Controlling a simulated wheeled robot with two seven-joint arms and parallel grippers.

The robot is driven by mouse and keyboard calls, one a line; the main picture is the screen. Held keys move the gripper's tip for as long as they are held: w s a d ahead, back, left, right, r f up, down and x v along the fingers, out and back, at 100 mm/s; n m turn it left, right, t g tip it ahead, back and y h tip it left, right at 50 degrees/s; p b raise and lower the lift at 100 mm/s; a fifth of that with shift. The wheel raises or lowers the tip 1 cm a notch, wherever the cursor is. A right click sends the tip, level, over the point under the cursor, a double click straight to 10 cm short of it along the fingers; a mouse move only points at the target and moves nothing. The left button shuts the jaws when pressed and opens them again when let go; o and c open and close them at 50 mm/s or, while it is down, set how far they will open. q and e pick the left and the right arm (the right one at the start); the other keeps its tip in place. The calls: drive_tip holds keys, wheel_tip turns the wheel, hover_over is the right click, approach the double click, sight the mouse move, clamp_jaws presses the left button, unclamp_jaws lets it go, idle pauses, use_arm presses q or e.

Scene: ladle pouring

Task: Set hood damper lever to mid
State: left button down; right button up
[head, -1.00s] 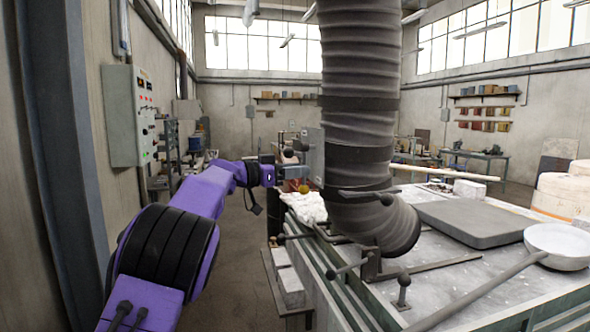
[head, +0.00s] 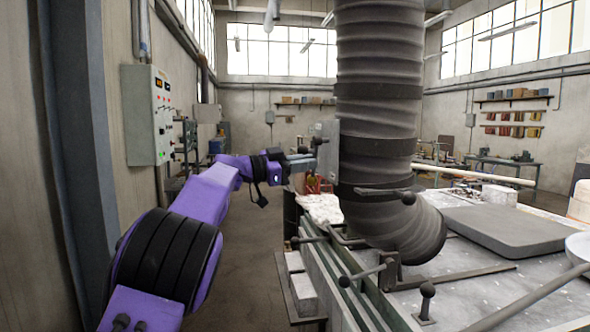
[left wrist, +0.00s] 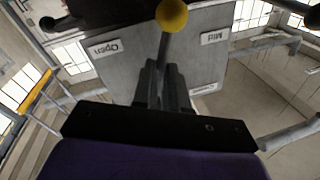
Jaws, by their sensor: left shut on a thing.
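The damper lever shows in the left wrist view as a thin grey rod with a yellow knob (left wrist: 172,14). Behind it is a grey plate (left wrist: 185,62) with upside-down labels, "Open" (left wrist: 102,47) on the left and "Mid" (left wrist: 214,37) on the right. The lever stands between these two labels in that view. My left gripper (left wrist: 163,75) is shut on the lever's rod below the knob. In the head view my left gripper (head: 308,160) is at the plate (head: 328,148) beside the hood duct, and the lever is hard to make out. My right gripper is out of view.
The thick ribbed duct (head: 376,110) hangs just right of the plate, above a cluttered work table (head: 470,265). A dark slab (head: 505,228) lies on the table. A wall control box (head: 148,115) is at left. The floor (head: 245,270) between is open.

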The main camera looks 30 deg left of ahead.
use_arm(q)
drive_tip(key=shift+w+a+r+m, duration=0.1)
drive_tip(key=shift+w+a+m, duration=0.15)
drive_tip(key=shift+m, duration=0.35)
drive_tip(key=shift+w+a+r+m, duration=0.1)
drive_tip(key=shift+w+m, duration=0.1)
drive_tip(key=shift+m, duration=0.4)
drive_tip(key=shift+w+a+r+m+h+b, duration=0.15)
drive_tip(key=shift+w+a+r+m+h, duration=0.1)
drive_tip(key=shift+m, duration=0.4)
drive_tip(key=shift+w+a+r+m+h+b, duration=0.15)
drive_tip(key=shift+m+h, duration=0.1)
drive_tip(key=shift+m, duration=0.4)
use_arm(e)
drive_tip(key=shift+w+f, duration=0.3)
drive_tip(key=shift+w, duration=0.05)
